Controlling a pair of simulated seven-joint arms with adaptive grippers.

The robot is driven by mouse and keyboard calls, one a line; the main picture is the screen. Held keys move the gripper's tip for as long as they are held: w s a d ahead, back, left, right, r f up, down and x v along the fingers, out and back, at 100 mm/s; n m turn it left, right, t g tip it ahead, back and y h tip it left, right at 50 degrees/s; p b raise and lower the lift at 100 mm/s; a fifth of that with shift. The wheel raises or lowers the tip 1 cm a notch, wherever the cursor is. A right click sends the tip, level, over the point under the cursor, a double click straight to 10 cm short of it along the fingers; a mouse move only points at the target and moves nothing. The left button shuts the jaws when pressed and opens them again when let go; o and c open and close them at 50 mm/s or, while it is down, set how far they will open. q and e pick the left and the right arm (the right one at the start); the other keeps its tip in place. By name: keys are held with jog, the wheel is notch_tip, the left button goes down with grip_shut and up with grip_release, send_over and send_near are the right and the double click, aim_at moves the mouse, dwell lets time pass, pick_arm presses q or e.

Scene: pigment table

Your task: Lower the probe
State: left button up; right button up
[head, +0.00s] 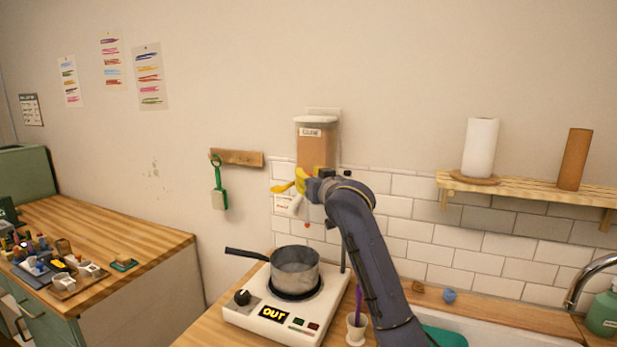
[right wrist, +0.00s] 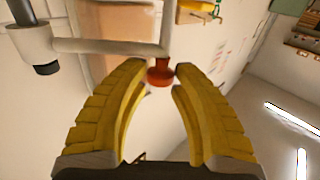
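The probe stand's dark upright rod (head: 343,255) rises behind the hot plate. A pale bar (right wrist: 105,46) with a red knob (right wrist: 160,72) and a white cylinder with a dark end (right wrist: 38,45) show close up in the right wrist view. My right gripper (head: 296,183), with yellow fingers, is above the pot, in front of the dispenser. In the right wrist view its fingertips (right wrist: 161,76) lie on either side of the red knob, and whether they press on it cannot be told. My arm hides part of the stand. My left gripper is out of view.
A grey pot (head: 295,270) sits on the white hot plate (head: 255,318), whose display reads OUT. A white cup (head: 355,333) stands beside it, close to my arm. A dispenser (head: 315,150) hangs on the wall. A cluttered wooden counter (head: 140,240) is at left.

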jog(key=c, duration=0.4)
grip_shut()
jog(key=shift+r, duration=0.1)
notch_tip(320, 180, down, 18)
jog(key=shift+r, duration=0.2)
jog(key=o, duration=1)
grip_release()
